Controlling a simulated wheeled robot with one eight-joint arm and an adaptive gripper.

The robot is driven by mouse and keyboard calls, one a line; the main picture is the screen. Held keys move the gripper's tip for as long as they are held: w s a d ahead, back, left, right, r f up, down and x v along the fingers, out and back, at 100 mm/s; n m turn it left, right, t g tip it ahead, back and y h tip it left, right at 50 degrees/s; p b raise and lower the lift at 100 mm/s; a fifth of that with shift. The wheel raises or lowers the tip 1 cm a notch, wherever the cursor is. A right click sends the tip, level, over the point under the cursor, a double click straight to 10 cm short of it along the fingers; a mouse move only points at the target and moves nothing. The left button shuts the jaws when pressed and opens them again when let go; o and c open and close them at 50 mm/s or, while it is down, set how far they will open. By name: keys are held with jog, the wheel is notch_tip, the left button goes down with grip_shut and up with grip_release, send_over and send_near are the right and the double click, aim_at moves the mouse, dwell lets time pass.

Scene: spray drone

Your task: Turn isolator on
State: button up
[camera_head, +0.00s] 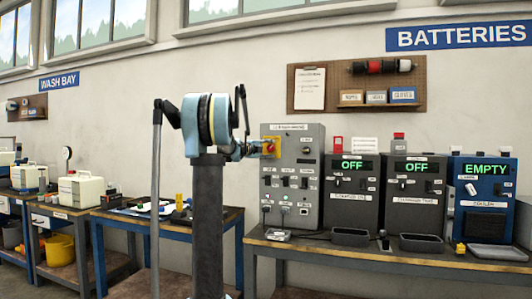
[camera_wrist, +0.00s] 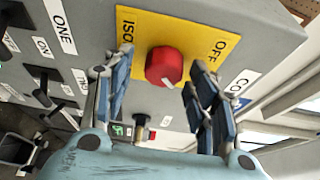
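The isolator is a red rotary knob (camera_wrist: 164,66) on a yellow plate (camera_wrist: 205,40) marked "ISO" and "OFF" in the wrist view. My gripper (camera_wrist: 163,62) is open, one finger on each side of the knob in the picture. Gaps show between the fingers and the knob, and nothing is held. In the head view my gripper (camera_head: 256,150) reaches up to the plate, and the knob is mostly hidden there.
The cabinet stands on a wooden bench (camera_head: 390,262) beside two dark units (camera_head: 352,195) reading "OFF" and a blue unit (camera_head: 484,205) reading "EMPTY". A lower blue table (camera_head: 120,220) with tools stands to the left. A small dark switch (camera_wrist: 141,120) lies below the knob.

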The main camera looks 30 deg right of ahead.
jog(key=shift+w, duration=0.1)
jog(key=shift+a, duration=0.55)
jog(key=v, duration=1.1)
jog(key=shift+r, duration=0.1)
